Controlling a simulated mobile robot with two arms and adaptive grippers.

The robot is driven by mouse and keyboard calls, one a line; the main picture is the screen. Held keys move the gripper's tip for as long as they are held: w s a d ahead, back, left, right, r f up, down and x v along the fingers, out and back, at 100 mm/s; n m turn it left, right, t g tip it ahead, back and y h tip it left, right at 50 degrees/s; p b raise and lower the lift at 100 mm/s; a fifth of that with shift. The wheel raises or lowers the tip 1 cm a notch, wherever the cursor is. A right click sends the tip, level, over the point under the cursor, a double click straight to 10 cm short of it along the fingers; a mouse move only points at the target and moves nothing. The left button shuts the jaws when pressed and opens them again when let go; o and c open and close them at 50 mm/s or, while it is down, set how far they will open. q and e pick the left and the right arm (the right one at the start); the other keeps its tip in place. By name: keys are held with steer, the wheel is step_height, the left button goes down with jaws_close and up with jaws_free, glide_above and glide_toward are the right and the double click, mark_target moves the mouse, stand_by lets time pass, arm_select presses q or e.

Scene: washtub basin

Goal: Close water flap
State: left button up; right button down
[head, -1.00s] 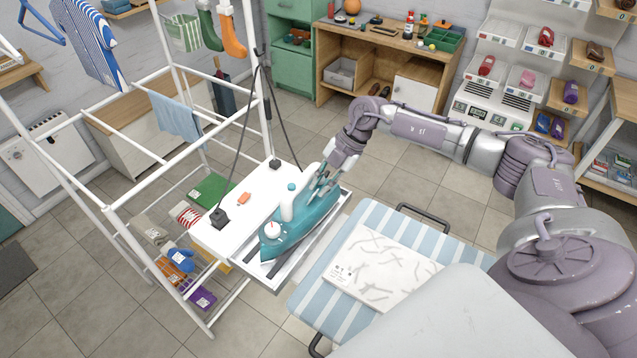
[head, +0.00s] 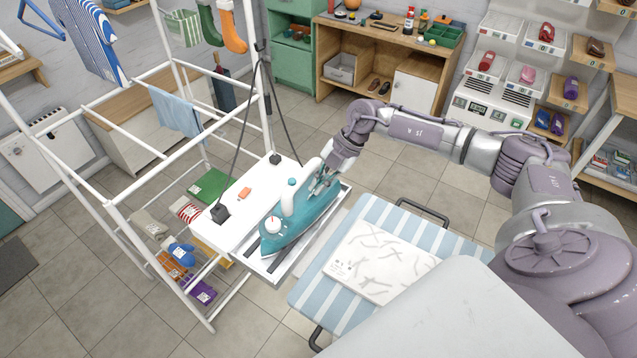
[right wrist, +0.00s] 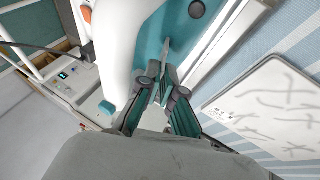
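A teal and white steam iron (head: 303,218) stands on a white tray at the end of a small white board. Its pale dial and blue button show in the head view. Its teal body (right wrist: 197,32) and white handle (right wrist: 117,50) fill the upper part of the right wrist view. My right gripper (head: 323,182) is at the iron's far right end, beside the handle. In the right wrist view its fingertips (right wrist: 164,82) are close together with a narrow gap. A thin pointed piece (right wrist: 172,56), possibly the water flap, shows just beyond them. Contact is unclear. My left gripper is out of view.
A striped ironing board (head: 325,298) with a white printed sheet (head: 385,262) lies to the right of the iron. A white drying rack (head: 112,208) stands at left. Black cords rise from the white board (head: 262,182). Tiled floor is free behind the arm.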

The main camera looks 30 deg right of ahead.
steer(key=shift+s+d+f+t+b, duration=0.1)
steer(key=shift+s+f+t+b, duration=0.15)
steer(key=shift+b, duration=0.25)
steer(key=s+f+t+y+b, duration=0.1)
steer(key=t+b, duration=0.1)
steer(key=b, duration=0.2)
steer(key=f+n+t+y+b, duration=0.1)
steer(key=t+b, duration=0.1)
steer(key=b, duration=0.2)
steer(key=s+d+f+t+y+b, duration=0.1)
steer(key=t+y+b, duration=0.1)
steer(key=b, duration=0.2)
steer(key=shift+s+f+n, duration=0.15)
steer(key=shift+s+n, duration=0.2)
steer(key=shift+n, duration=0.05)
steer(key=t+y, duration=0.1)
steer(key=t+b, duration=0.1)
steer(key=t, duration=0.1)
steer(key=shift+s+d+f+n+y, duration=0.15)
steer(key=shift+f+n+y, duration=0.2)
steer(key=shift+n+y, duration=0.05)
steer(key=shift+f+n+t+y+b, duration=0.4)
steer(key=shift+n+t+y+b, duration=0.1)
steer(key=shift+t+y+b, duration=0.2)
steer(key=shift+s, duration=0.1)
steer(key=c, duration=1.6)
jaws_free()
steer(key=shift+c, duration=0.2)
